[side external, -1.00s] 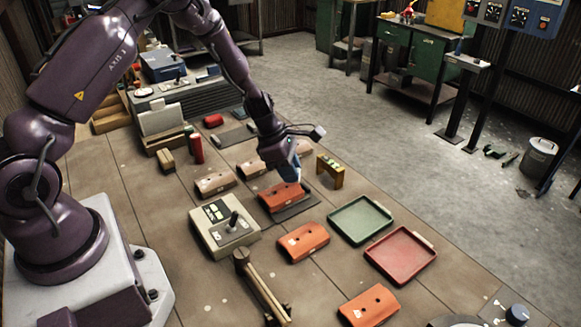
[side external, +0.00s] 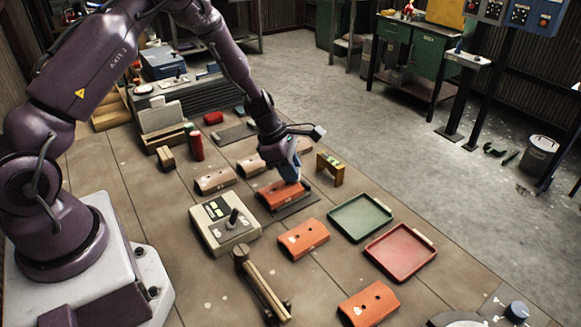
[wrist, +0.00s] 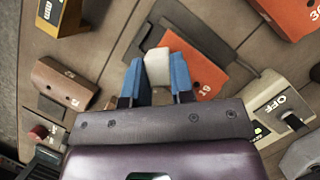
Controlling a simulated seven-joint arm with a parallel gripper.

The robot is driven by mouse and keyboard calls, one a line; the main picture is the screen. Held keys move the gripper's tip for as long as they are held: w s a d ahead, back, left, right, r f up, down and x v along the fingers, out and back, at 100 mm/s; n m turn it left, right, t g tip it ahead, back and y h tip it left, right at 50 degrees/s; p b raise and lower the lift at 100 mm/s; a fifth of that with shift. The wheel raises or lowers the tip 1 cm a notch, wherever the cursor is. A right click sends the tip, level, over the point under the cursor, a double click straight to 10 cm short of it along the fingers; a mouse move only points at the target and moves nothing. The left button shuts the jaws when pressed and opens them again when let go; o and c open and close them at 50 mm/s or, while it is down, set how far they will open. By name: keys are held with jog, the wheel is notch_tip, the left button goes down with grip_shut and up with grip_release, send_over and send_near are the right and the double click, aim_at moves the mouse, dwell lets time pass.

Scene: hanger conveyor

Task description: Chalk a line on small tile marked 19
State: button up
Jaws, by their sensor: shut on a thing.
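The small orange tile marked 19 (wrist: 207,76) lies under my gripper in the wrist view. In the side view the same orange tile (side external: 277,195) rests on a dark mat (side external: 300,205). My gripper (wrist: 157,85) has blue fingers shut on a piece of white chalk (wrist: 157,65), whose end points at the tile's edge area. In the side view my gripper (side external: 290,172) is right over the tile's far right part. The fingers hide the chalk's tip there, and I cannot tell whether it touches the tile. No chalk line shows clearly.
Brown tiles (side external: 214,180) lie behind, and other orange tiles (side external: 303,238) lie in front. A small wooden stand (side external: 330,170) is close on the right. A control box with a lever (side external: 225,227) stands at the left front. Green (side external: 387,232) and red (side external: 432,262) trays lie right.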

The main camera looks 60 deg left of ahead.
jog(key=shift+f, duration=0.35)
jog(key=shift+s, duration=0.2)
jog(key=shift+s, duration=0.65)
jog(key=shift+w, duration=0.2)
jog(key=shift+w+f, duration=0.1)
jog(key=shift+w, duration=0.5)
jog(key=shift+s, duration=0.1)
dwell(0.3)
jog(key=shift+s, duration=0.8)
